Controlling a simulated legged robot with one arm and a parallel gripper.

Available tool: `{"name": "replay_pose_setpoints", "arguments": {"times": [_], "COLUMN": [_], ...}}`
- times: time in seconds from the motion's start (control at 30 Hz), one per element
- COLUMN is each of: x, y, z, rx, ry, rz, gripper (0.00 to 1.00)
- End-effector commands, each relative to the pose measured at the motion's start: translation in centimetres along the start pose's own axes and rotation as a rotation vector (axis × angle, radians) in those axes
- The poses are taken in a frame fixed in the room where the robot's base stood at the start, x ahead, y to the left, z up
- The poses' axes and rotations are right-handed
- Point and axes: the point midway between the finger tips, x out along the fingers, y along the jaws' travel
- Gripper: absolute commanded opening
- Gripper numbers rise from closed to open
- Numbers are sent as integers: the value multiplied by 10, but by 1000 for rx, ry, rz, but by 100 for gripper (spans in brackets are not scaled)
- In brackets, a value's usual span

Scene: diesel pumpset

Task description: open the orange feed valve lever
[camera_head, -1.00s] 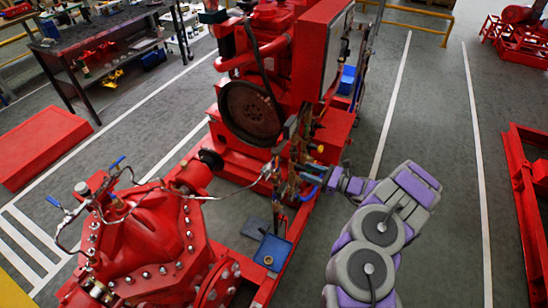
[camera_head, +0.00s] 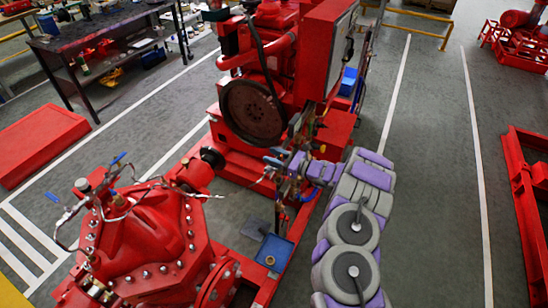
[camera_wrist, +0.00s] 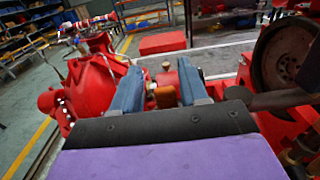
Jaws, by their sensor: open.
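In the wrist view, my gripper (camera_wrist: 159,72) is open, with two blue fingers spread apart. A small orange-brown piece (camera_wrist: 164,97), which looks like the orange lever, shows between the fingers. I cannot tell whether either finger touches it. In the head view, my gripper (camera_head: 277,158) is at the cluster of pipes and valves beside the engine, with its fingers pointing left. The orange lever cannot be made out there among the fittings and my wrist.
The red engine with its dark flywheel (camera_head: 252,111) stands just behind my gripper. A red pump (camera_head: 150,245) is at lower left, with thin hoses running towards the valves. A blue tray (camera_head: 274,252) lies below. Open floor is to the right.

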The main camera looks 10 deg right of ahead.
Motion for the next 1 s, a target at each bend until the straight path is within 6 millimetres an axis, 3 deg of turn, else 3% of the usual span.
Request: {"name": "replay_pose_setpoints", "arguments": {"times": [0.23,0.7,1.0], "x": [-3,3,2], "y": [-3,0,-1], "z": [0,0,-1], "rx": [1,-1,-1], "ry": [-2,2,2], "rz": [-2,0,0], "gripper": [44,0,0]}}
